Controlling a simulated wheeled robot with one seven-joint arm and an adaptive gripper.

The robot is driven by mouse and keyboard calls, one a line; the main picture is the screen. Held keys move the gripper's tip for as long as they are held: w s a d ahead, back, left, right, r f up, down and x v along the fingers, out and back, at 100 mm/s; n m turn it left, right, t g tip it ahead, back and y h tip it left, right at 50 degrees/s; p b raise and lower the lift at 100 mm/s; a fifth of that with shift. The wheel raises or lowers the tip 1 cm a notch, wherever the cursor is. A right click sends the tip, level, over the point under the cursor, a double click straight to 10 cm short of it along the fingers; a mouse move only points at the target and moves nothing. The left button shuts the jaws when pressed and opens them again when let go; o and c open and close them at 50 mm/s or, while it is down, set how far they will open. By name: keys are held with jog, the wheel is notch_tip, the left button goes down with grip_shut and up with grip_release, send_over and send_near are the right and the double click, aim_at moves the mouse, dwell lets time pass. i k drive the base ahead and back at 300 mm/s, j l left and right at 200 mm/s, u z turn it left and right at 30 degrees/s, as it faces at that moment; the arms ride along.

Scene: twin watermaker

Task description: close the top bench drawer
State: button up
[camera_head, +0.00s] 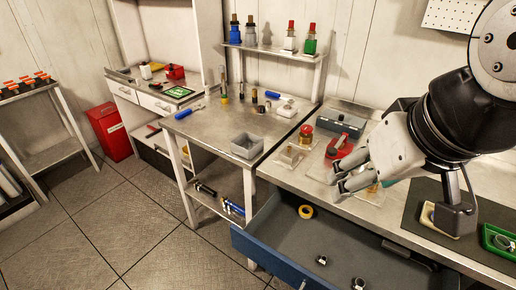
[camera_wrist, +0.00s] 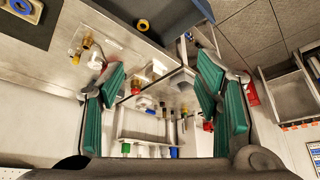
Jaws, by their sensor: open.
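The top bench drawer (camera_head: 262,250) is blue-fronted and stands pulled out below the bench top on the right in the head view. A yellow ring (camera_head: 305,212) and a few small metal parts lie in it. The drawer also shows at the top of the wrist view (camera_wrist: 118,12), with the yellow ring inside. My gripper (camera_head: 340,183) is above the bench's front edge, over the drawer's far end in the picture. Its fingers are apart and empty in the wrist view (camera_wrist: 160,90). The drawer's handle cannot be made out.
The bench top (camera_head: 290,175) holds a red-lidded jar (camera_head: 306,133), a red tool (camera_head: 340,146), a grey box (camera_head: 343,122) and a green tray (camera_head: 498,241). A steel table (camera_head: 205,128) with a grey bin (camera_head: 247,145) adjoins it. The tiled floor (camera_head: 150,225) left of the drawer is clear.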

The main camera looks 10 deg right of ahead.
aim_at(286, 245)
jog(key=k+l+u, duration=0.5)
jog(key=l, duration=0.35)
jog(key=k+l+u, duration=0.5)
jog(key=k+l, duration=0.15)
jog(key=k, duration=0.1)
